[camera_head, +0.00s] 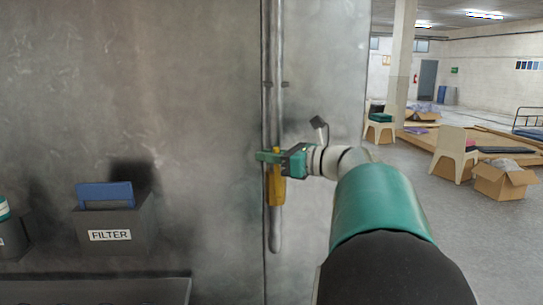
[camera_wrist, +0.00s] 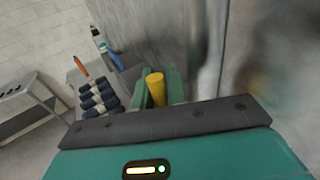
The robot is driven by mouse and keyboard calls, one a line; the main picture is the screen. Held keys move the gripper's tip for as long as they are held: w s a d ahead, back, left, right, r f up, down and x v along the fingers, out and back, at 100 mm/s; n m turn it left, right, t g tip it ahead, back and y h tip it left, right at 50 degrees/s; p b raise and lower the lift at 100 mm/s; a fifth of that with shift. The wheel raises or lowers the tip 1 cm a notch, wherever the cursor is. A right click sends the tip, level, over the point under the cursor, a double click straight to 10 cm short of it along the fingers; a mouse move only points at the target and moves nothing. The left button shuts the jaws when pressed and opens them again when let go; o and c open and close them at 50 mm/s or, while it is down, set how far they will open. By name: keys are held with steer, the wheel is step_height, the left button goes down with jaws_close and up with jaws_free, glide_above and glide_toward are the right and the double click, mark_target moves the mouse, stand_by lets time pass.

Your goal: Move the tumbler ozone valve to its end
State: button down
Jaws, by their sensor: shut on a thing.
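The ozone valve shows as a yellow handle (camera_head: 276,190) in front of a vertical grey pipe (camera_head: 275,60) in the head view. My gripper (camera_head: 268,157) is at the handle's upper part, with its green fingers reaching across it from the right. In the wrist view the yellow handle (camera_wrist: 156,90) stands between the two green fingers of my gripper (camera_wrist: 159,76), and they are shut on it. The fingers and wrist hide part of the handle. How far the valve is turned cannot be told.
A large grey metal panel (camera_head: 180,60) lies behind the pipe. Chairs (camera_head: 455,155) and cardboard boxes (camera_head: 503,183) stand at the right. The wrist view shows several dark blue rolls (camera_wrist: 97,98) and a bench (camera_wrist: 35,88).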

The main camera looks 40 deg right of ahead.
steer(key=w+a+f+n+g+h, duration=0.2)
steer(key=a+f+n+g+h, duration=0.1)
steer(key=f+g+h, duration=0.2)
steer(key=w+a+f+n+g+h, duration=0.2)
steer(key=a+f+n+g+h, duration=0.1)
steer(key=f+g+h, duration=0.2)
steer(key=shift+w+a+f+g+h, duration=0.3)
steer(key=shift+a+f, duration=0.1)
steer(key=shift+f, duration=0.6)
stand_by(0.4)
steer(key=c, duration=1.7)
jaws_free()
steer(key=shift+r, duration=0.1)
steer(key=v, duration=1.3)
steer(key=shift+r, duration=0.3)
steer(key=shift+s+a, duration=0.1)
